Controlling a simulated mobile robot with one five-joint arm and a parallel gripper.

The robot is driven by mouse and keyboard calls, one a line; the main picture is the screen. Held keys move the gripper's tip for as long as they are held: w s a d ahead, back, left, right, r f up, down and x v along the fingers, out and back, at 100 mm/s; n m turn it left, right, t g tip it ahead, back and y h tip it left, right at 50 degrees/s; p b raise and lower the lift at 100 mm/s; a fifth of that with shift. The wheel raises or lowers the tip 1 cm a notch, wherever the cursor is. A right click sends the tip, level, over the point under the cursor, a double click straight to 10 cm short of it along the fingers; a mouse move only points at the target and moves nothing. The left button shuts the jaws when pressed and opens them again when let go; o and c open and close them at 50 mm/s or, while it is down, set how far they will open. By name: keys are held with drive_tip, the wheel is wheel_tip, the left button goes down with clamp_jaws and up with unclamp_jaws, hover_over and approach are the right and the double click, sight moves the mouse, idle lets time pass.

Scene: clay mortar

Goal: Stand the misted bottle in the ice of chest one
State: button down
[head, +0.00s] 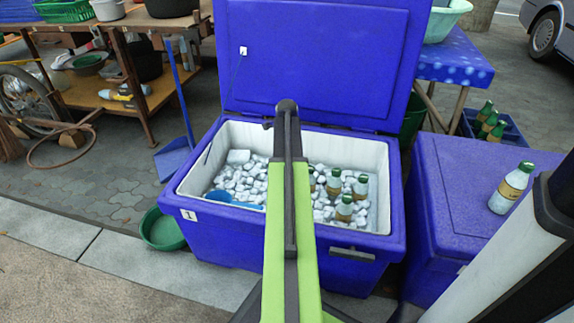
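A pale, whitish misted bottle (505,193) with a green cap and a tan label stands upright on the closed lid of the blue chest at the right. Chest one (190,214), a blue chest marked 1, stands open in the middle with its lid raised. White ice cubes (241,178) fill its white-lined inside. Several green-capped bottles stand in the ice at its right part. My green and black arm reaches forward over chest one and hides part of the ice. My gripper's fingers cannot be seen, and the misted bottle stands apart from the visible arm.
A blue scoop (230,199) lies on the ice at the left. The closed blue chest (455,180) stands close beside chest one. A green basin (162,230) and a blue dustpan (173,158) are at the left. A blue crate (508,133) of bottles stands behind right. Paving in front left is clear.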

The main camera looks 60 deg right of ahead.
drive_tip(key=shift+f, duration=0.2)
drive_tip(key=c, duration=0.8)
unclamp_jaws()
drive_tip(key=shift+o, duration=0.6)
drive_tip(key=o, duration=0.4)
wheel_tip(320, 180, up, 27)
drive_tip(key=p, duration=2.6)
drive_tip(key=shift+p, duration=0.4)
